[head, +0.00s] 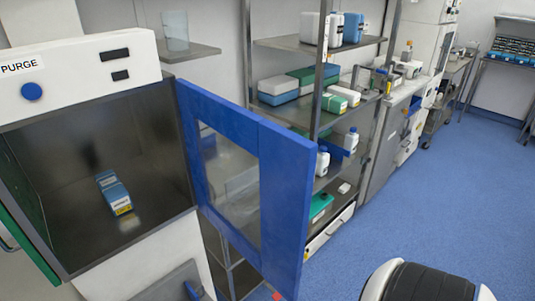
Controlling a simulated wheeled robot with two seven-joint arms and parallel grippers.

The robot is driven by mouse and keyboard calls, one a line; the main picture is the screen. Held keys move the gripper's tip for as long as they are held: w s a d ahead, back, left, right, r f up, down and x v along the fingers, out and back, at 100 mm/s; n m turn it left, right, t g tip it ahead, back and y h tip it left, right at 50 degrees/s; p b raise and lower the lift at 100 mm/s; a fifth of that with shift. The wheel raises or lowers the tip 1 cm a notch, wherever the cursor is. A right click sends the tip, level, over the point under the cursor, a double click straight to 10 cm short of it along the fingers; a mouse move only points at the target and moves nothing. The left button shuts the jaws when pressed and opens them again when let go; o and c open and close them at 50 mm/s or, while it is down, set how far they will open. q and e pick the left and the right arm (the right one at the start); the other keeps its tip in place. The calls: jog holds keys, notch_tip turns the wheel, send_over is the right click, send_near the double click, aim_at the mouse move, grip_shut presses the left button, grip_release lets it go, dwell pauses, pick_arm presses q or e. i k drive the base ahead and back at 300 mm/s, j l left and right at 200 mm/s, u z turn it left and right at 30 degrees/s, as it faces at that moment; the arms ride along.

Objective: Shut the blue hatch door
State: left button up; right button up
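The blue hatch door (285,200) stands wide open. It has a blue frame around a clear window, is hinged at the right edge of the hatch opening, and swings out to the right. The hatch chamber (70,150) is dark inside and holds small blue-and-white boxes (117,198) on its floor. Neither of my grippers shows in the head view, so their state is hidden. A white and black rounded part at the bottom right looks like part of my own arm.
A white panel (85,60) marked PURGE with a blue button (31,91) sits above the chamber. A green door edge (25,245) shows at the far left. Steel shelves (290,115) with boxes and bottles stand behind the door. Blue floor (440,190) is clear at right.

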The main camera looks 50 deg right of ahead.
aim_at(288, 159)
jog(key=l+u, duration=0.2)
jog(key=l, duration=0.85)
jog(key=k+l+u, duration=0.15)
jog(key=l, duration=0.85)
